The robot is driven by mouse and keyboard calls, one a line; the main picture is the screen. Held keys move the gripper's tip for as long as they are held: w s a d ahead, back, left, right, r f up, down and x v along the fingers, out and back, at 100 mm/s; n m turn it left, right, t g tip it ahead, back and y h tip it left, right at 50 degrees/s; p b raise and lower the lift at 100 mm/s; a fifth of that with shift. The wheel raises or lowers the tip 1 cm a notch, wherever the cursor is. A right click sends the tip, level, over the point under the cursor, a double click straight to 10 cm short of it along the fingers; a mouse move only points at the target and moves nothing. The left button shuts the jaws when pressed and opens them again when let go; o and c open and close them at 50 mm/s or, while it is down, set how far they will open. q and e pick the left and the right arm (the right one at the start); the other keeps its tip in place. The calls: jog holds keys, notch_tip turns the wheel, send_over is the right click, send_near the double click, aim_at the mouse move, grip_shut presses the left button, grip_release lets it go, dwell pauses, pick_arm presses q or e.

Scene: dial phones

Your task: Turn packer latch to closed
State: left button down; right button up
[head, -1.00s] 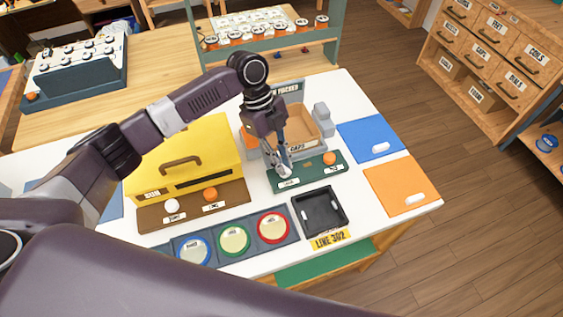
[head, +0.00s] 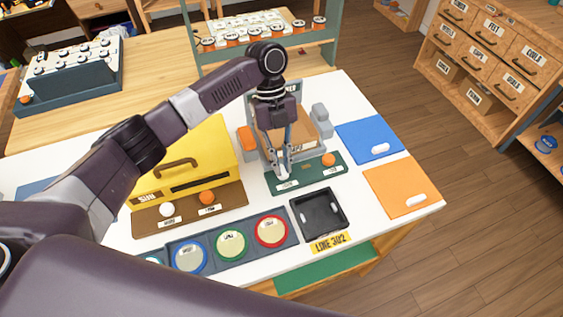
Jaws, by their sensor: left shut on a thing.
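The packer (head: 262,152) is a grey frame with a cardboard box in it, behind my left gripper. A sign at its back is partly covered by my arm. In front of it lies a green panel (head: 312,177) with small labels and an orange knob (head: 328,160) at its right. My left gripper (head: 283,169) points down over the left part of this panel, shut on a small pale knob (head: 283,176) that its fingers mostly hide. I cannot tell which way the latch is set. My right gripper is not in view.
A yellow box (head: 190,155) with a brown panel stands left. Blue, green and red dials (head: 231,243) and a black tray (head: 318,213) lie in front. Blue (head: 368,140) and orange (head: 402,187) plates lie right.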

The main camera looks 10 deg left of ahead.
pick_arm(q)
jog(key=c, duration=2)
grip_release()
jog(key=shift+r, duration=0.1)
jog(key=v, duration=1.2)
jog(key=shift+d, duration=0.1)
